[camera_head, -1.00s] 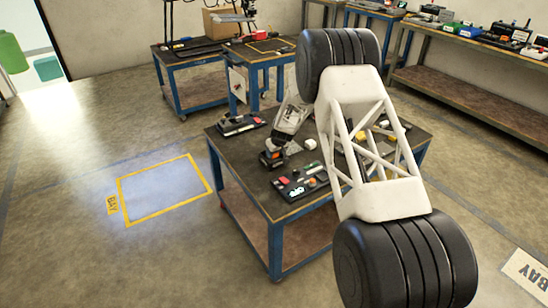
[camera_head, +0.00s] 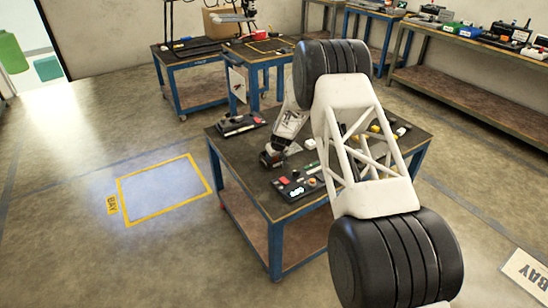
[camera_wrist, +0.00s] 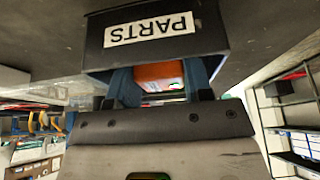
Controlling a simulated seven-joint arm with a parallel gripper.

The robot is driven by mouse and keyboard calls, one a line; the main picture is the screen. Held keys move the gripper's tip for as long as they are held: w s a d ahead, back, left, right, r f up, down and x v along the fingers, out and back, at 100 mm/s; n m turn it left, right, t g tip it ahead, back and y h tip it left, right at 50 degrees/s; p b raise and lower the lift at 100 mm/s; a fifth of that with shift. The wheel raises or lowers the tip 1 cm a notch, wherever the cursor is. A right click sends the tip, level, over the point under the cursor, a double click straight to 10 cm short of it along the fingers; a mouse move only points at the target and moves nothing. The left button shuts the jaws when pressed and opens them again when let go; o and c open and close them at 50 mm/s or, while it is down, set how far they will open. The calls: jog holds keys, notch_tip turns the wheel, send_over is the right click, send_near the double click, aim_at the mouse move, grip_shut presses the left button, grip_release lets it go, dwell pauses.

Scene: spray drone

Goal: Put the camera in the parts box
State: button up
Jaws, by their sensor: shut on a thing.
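My gripper (camera_head: 271,158) is low over the near worktable in the head view, on its left half. In the wrist view my gripper (camera_wrist: 160,90) has its two bluish fingers either side of an orange item, which I take as the camera (camera_wrist: 158,72). The jaws are shut on it. The parts box (camera_wrist: 150,35) is a dark box with a white PARTS label, upside down in the wrist view. The camera meets the box's rim edge there; how far it is inside, I cannot tell. I cannot pick out the box surely in the head view.
The worktable (camera_head: 236,158) carries a dark tray (camera_head: 297,187) with small coloured parts, a dark item (camera_head: 240,124) at its back left, and small blocks at right. My arm hides part of its right side. A yellow-framed floor area (camera_head: 165,190) lies clear at left.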

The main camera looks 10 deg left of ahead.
jog(key=shift+f, duration=0.3)
jog(key=o, duration=0.7)
jog(key=shift+o, duration=0.2)
jog(key=shift+r, duration=0.15)
jog(key=v, duration=1.2)
dwell(0.8)
